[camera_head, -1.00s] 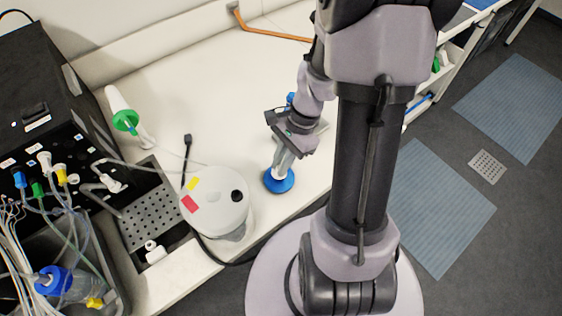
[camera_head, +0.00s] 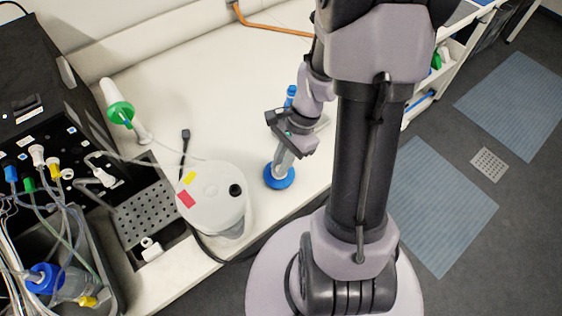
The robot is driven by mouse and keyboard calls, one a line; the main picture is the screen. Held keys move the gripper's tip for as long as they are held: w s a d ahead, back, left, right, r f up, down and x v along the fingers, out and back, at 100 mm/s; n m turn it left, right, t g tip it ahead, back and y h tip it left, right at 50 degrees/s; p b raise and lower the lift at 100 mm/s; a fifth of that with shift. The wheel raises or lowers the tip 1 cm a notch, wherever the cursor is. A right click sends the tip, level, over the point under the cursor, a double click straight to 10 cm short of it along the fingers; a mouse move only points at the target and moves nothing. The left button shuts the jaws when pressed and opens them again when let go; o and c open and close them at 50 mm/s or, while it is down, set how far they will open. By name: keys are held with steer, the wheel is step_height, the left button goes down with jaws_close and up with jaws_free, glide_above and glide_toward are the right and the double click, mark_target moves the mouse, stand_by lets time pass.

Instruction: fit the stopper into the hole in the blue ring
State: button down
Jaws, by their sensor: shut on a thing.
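The blue ring (camera_head: 279,179) lies on the white bench near its front edge, right of a round white canister. My gripper (camera_head: 280,168) points down at the ring, its fingertips over the ring's middle. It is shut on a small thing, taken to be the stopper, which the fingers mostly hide. I cannot tell whether the stopper is in the hole or just above it.
The round white canister (camera_head: 212,203) with red and yellow labels stands close on the left. A blue-topped item (camera_head: 291,92) is partly behind my arm. A black machine (camera_head: 60,120) with tubes fills the left. The bench behind my gripper is mostly clear.

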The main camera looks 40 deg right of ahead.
steer(key=c, duration=1.3)
jaws_free()
steer(key=p+v, duration=0.6)
steer(key=v, duration=1.1)
steer(key=shift+d+r+p, duration=0.1)
steer(key=shift+d+p, duration=0.05)
steer(key=shift+p, duration=0.2)
